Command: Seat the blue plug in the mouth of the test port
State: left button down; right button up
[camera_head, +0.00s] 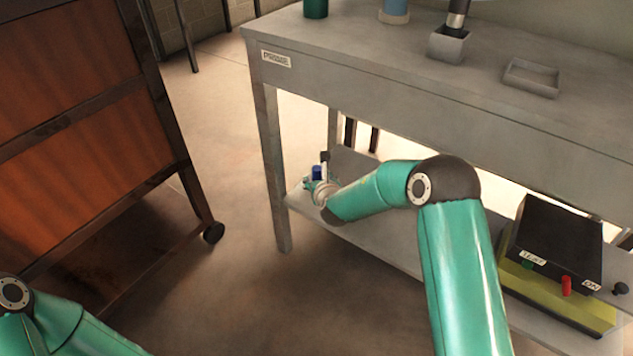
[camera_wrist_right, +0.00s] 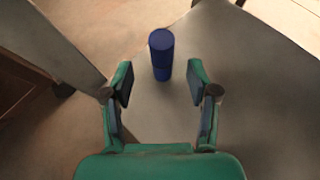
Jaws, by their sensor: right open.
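The blue plug (camera_head: 317,172) stands upright on the lower shelf of the grey bench, near its left end. It also shows in the right wrist view (camera_wrist_right: 161,57) as a dark blue cylinder. My right gripper (camera_head: 318,186) is at the plug; in the wrist view its two fingers (camera_wrist_right: 160,84) are spread wide and empty. The plug stands just beyond the fingertips, roughly centred between them. Part of the plug is hidden by the gripper in the head view. I cannot tell which thing is the test port. My left gripper is out of view.
The bench top (camera_head: 340,45) holds a square metal holder (camera_head: 447,46), an empty tray (camera_head: 531,77), a green cylinder (camera_head: 315,8) and a blue cylinder (camera_head: 396,7). A black and yellow box (camera_head: 555,240) sits at the shelf's right. A bench leg (camera_head: 272,170) stands near the right gripper.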

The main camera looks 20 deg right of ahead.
aim_at(318, 175)
jog(key=shift+r+b+x, duration=0.2)
jog(key=shift+b+x, duration=0.8)
jog(key=shift+x, duration=1.75)
jog(key=shift+w+d, duration=0.1)
jog(key=shift+d, duration=0.05)
grip_shut()
